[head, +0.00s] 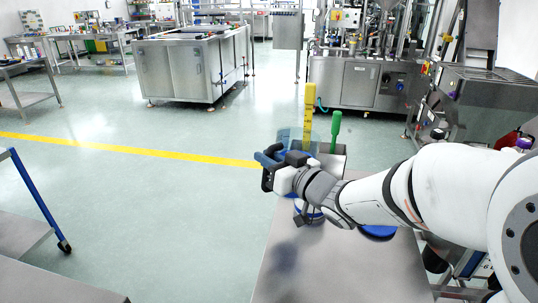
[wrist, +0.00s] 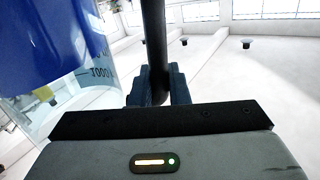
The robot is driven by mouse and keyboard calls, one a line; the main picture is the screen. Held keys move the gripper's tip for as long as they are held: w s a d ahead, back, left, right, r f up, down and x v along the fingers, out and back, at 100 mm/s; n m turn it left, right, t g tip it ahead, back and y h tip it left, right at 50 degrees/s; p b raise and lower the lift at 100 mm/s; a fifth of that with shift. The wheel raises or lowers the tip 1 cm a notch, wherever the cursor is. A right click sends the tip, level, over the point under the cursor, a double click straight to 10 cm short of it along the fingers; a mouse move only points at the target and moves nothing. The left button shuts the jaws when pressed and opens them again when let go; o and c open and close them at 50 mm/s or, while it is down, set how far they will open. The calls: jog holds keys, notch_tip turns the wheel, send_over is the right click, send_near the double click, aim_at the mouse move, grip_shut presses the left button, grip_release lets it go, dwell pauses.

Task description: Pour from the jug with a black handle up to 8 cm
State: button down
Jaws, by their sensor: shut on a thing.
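My gripper (head: 272,168) is shut on the black handle (wrist: 153,35) of the jug; both fingers close around it in the wrist view. The jug (wrist: 58,100) is clear with printed marks and a large blue area at the upper left of that view. In the head view, a pale blue, see-through part of the jug (head: 291,136) shows behind my gripper, above the steel table. A yellow upright strip (head: 310,112) stands just right of it, next to a steel container (head: 334,160). My gripper and arm hide much here. The level inside any vessel cannot be read.
A green-handled tool (head: 335,128) stands upright by the steel container. A blue round thing (head: 378,233) lies on the steel table (head: 345,272), partly under my arm. A blue-and-white round thing (head: 308,213) sits below my gripper. The table's front left is bare.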

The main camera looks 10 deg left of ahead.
jog(key=shift+r+m+p, duration=0.3)
jog(key=shift+r+p, duration=0.15)
jog(key=shift+r, duration=0.15)
jog(key=shift+f, duration=0.15)
jog(key=shift+s+r+p, duration=0.15)
jog(key=shift+r+p, duration=0.2)
dwell(0.4)
